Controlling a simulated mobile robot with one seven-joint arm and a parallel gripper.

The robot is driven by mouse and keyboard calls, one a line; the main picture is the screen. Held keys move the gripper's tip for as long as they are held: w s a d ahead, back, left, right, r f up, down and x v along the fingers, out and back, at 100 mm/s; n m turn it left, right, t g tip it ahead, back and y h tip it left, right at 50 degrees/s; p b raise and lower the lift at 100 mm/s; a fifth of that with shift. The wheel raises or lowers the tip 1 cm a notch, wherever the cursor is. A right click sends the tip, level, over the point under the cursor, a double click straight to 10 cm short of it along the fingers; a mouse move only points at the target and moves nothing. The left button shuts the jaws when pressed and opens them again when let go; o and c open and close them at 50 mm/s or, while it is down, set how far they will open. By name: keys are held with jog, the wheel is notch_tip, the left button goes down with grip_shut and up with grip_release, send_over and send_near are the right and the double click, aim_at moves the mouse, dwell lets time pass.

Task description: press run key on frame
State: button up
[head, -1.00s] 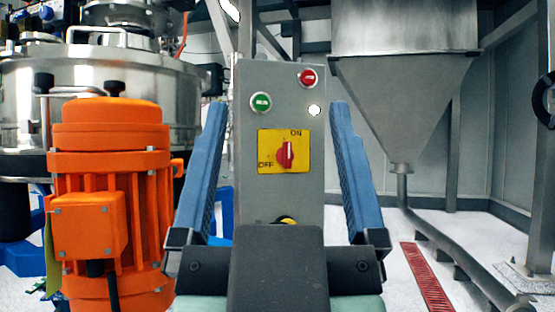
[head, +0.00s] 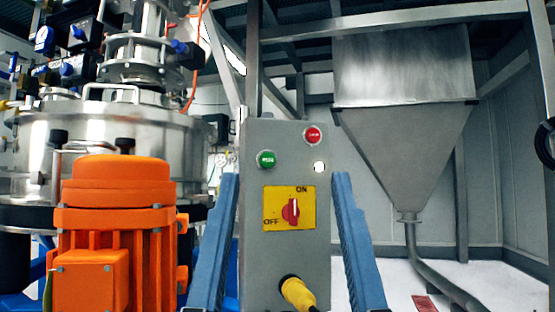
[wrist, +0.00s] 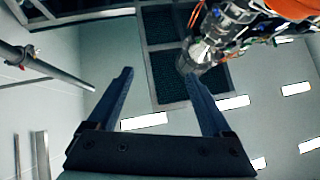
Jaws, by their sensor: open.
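The grey control box (head: 257,232) stands upright on the frame in the middle of the head view. It bears a green round key (head: 266,159) at upper left and a red round key (head: 312,134) at upper right. The green key's lettering is too small to read surely. Below them a red rotary switch (head: 291,211) sits on a yellow ON/OFF plate. My gripper (head: 284,185) is open and empty. Its blue fingers stand on either side of the box in the head view, tips below the keys. In the wrist view my gripper (wrist: 157,75) points toward the ceiling, and no key shows there.
A yellow plug (head: 298,293) sticks out low on the box. An orange motor (head: 115,235) and a steel vessel (head: 90,130) stand at left. A steel hopper (head: 405,130) with a bent pipe is at right. Open white floor shows at lower right.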

grip_shut()
dwell(1.5)
